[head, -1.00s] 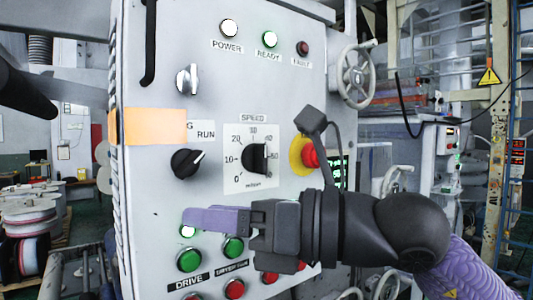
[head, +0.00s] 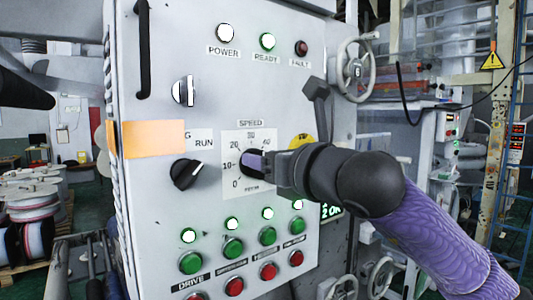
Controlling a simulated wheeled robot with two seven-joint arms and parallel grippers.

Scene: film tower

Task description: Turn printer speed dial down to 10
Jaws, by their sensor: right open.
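The speed dial (head: 246,170) is a black knob on a white scale plate (head: 231,192) marked with numbers from 0 upward, in the middle of the grey control panel. The knob's pointer is hidden. Of my left arm only a dark part shows at the left edge; its gripper is out of view.
A black selector knob (head: 187,173) is left of the dial. The emergency stop's yellow surround (head: 302,141) is mostly hidden behind my right arm. Green buttons (head: 233,248) and red buttons (head: 233,282) sit below. A handwheel (head: 357,72) stands at the upper right.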

